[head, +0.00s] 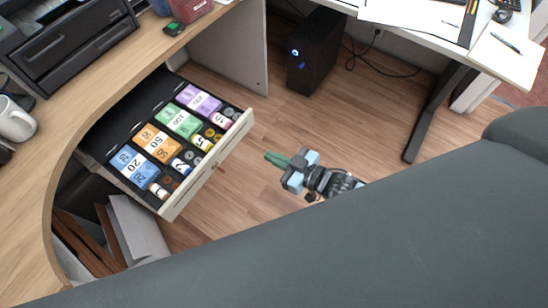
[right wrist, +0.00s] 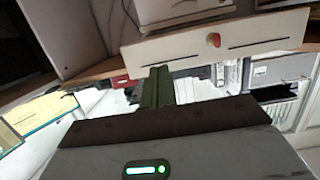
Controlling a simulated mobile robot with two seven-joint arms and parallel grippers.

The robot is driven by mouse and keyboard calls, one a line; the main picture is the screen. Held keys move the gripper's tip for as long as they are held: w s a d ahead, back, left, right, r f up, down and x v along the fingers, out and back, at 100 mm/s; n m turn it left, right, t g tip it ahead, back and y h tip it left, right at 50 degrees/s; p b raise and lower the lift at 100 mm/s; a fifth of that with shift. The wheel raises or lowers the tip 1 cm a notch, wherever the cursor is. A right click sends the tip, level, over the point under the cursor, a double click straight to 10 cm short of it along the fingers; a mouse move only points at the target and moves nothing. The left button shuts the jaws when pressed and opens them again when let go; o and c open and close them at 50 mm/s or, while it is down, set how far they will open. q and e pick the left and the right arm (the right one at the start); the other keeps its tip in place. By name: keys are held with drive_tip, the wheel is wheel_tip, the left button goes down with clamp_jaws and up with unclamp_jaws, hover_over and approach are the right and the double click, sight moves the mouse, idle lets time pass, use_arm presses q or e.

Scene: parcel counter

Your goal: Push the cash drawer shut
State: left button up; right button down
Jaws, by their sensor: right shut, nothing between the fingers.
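The cash drawer (head: 207,170) is pulled open from under the curved counter in the head view. Its compartments hold colored banknotes and coins. Its pale front panel also shows in the right wrist view (right wrist: 270,32), with a small reddish knob or lock (right wrist: 214,39) on it. My right gripper (head: 268,156) is shut and empty, with green fingers pointing left toward the drawer front, a gap apart from it. In the right wrist view the green fingers (right wrist: 157,88) are together below the drawer front. My left gripper is not in view.
The wooden counter (head: 112,83) curves along the left, with a black printer (head: 75,45) and a white mug (head: 15,121). A black computer tower (head: 317,52) stands on the floor behind. A white desk (head: 425,28) is at the upper right. Floor between gripper and drawer is clear.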

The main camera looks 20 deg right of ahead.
sight(237, 137)
drive_tip(key=b+x, duration=0.1)
drive_tip(key=x, duration=0.1)
drive_tip(key=b+x, duration=0.1)
drive_tip(key=x, duration=0.2)
drive_tip(key=r+b+x, duration=0.1)
drive_tip(key=x, duration=0.1)
drive_tip(key=shift+w+a+r, duration=0.1)
drive_tip(key=shift+w+a, duration=0.1)
drive_tip(key=shift+a, duration=0.05)
drive_tip(key=shift+w+a+r+b, duration=0.15)
drive_tip(key=shift+w+a+b, duration=0.2)
drive_tip(key=shift+w, duration=0.2)
